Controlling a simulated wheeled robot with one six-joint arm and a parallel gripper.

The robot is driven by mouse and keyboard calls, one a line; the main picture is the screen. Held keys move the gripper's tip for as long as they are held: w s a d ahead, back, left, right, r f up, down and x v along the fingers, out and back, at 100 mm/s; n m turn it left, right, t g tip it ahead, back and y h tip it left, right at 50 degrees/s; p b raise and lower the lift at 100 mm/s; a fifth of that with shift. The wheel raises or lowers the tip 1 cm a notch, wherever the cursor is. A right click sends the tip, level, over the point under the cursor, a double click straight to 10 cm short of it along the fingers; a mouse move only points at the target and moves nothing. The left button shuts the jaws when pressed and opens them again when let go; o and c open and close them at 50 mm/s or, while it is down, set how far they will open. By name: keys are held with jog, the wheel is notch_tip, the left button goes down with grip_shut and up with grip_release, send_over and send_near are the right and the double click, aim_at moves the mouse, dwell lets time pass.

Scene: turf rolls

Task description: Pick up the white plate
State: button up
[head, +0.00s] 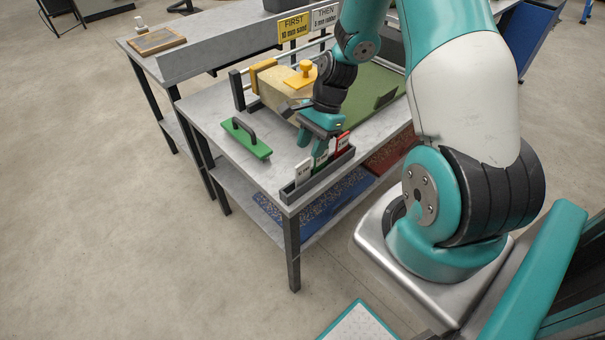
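The white plate (303,171) stands upright in a grey slotted rack (318,178) at the table's front corner, at the rack's left end. A green plate (321,159) and a red plate (342,141) stand in the same rack to its right. My gripper (314,148) points down above the rack, near the green plate and up and right of the white plate. Its two teal fingers look apart, with nothing seen between them. It partly covers the green plate. I cannot tell whether it touches any plate.
A green block with a dark handle (247,138) lies left on the grey table (215,110). Signs (294,28) stand at the back.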

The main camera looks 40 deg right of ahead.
aim_at(304, 162)
jog(key=shift+w+p+x, duration=0.2)
jog(key=shift+p+x, duration=0.2)
jog(key=shift+x, duration=1.7)
jog(key=shift+w+p+x, duration=0.2)
jog(key=shift+p+x, duration=0.2)
jog(key=shift+x, duration=1.65)
jog(key=shift+d, duration=0.15)
grip_shut()
